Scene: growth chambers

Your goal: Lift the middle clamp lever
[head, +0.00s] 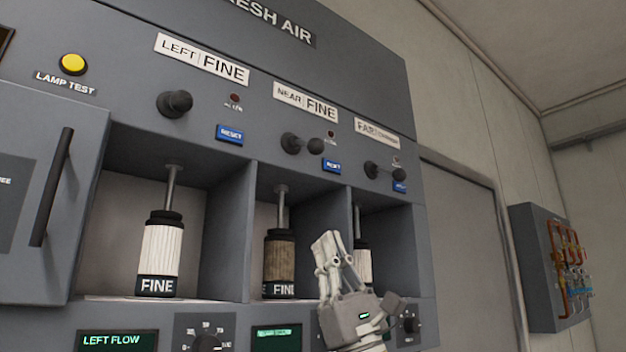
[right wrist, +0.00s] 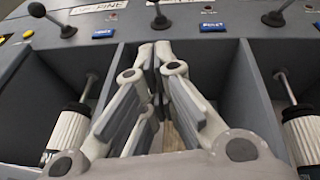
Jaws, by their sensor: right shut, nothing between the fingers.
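The middle clamp lever (head: 302,145) is a short dark bar with a round knob on the panel under the NEAR FINE label, and its knob points to the right in the head view. In the right wrist view this lever (right wrist: 160,18) sits just beyond my fingertips. My right gripper (head: 328,240) is shut and empty, in front of the divider between the middle and right bays. It is below the lever and apart from it. In the right wrist view the gripper (right wrist: 155,50) points up at the panel. My left gripper is in neither view.
The left lever (head: 175,103) and right lever (head: 385,171) flank the middle one. Blue reset buttons (head: 230,133) sit near the levers. The bays below hold a white left filter (head: 160,250) and a browned middle filter (head: 279,255). A door handle (head: 52,187) sticks out at left.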

